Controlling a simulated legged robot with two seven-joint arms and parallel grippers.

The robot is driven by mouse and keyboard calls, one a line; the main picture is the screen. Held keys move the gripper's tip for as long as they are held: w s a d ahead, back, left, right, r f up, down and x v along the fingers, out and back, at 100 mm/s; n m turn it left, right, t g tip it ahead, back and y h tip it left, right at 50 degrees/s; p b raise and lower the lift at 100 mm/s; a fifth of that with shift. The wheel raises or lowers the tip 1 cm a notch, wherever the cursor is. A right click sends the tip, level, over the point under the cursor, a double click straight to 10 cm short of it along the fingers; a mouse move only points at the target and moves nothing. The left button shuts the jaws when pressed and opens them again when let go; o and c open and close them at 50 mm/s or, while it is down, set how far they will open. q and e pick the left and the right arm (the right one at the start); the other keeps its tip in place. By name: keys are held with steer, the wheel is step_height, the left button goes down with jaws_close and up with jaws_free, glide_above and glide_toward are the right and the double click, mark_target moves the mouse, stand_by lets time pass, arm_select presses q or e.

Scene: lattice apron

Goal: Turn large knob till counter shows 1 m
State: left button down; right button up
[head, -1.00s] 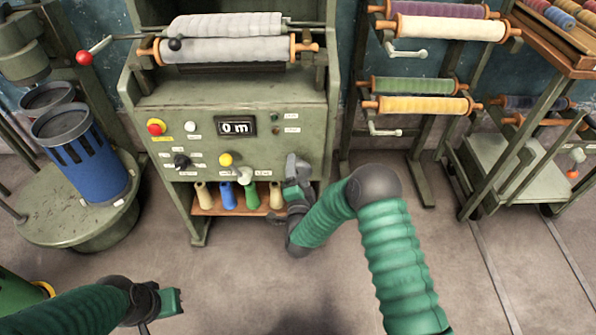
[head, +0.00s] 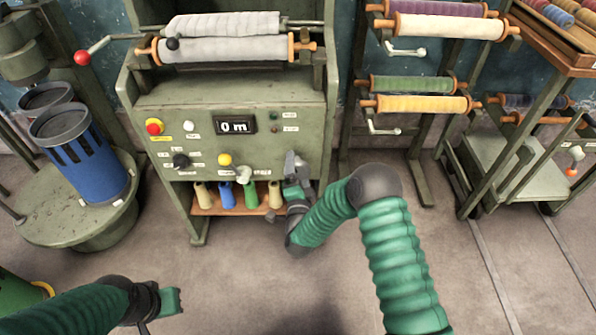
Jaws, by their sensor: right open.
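The green machine has a counter (head: 235,124) that reads "0 m". Its sloped panel carries a black knob (head: 181,160), a yellow button or knob (head: 225,159) and a pale knob (head: 243,174) that sticks out near the lower edge. I cannot tell for sure which is the large knob; the labels are too small to read. My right gripper (head: 290,167) is open and empty at the panel's lower right, to the right of the pale knob and apart from it. My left gripper (head: 175,300) is low at the left, over the floor, away from the machine; its jaws are unclear.
A red button (head: 154,126) and a white button (head: 190,126) sit left of the counter. Several spools stand on a wooden shelf (head: 206,210) under the panel. A pale roll (head: 222,49) lies above. A roll rack (head: 425,105) stands right; a blue canister (head: 85,150) stands left.

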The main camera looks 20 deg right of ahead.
steer(key=p+v, duration=0.3)
steer(key=v, duration=1.4)
steer(key=shift+w+r, duration=0.1)
steer(key=shift+w, duration=0.05)
steer(key=s+d+r+n+g+y, duration=0.3)
steer(key=s+n+g, duration=0.4)
steer(key=s+n, duration=0.1)
steer(key=s+d+r+n+g+y, duration=0.2)
steer(key=s+r+n+g, duration=0.1)
steer(key=s+n+g, duration=0.55)
step_height(320, 180, up, 27)
steer(key=p, duration=2.7)
steer(key=shift+w+t+p, duration=0.35)
steer(key=shift+w+p, duration=0.05)
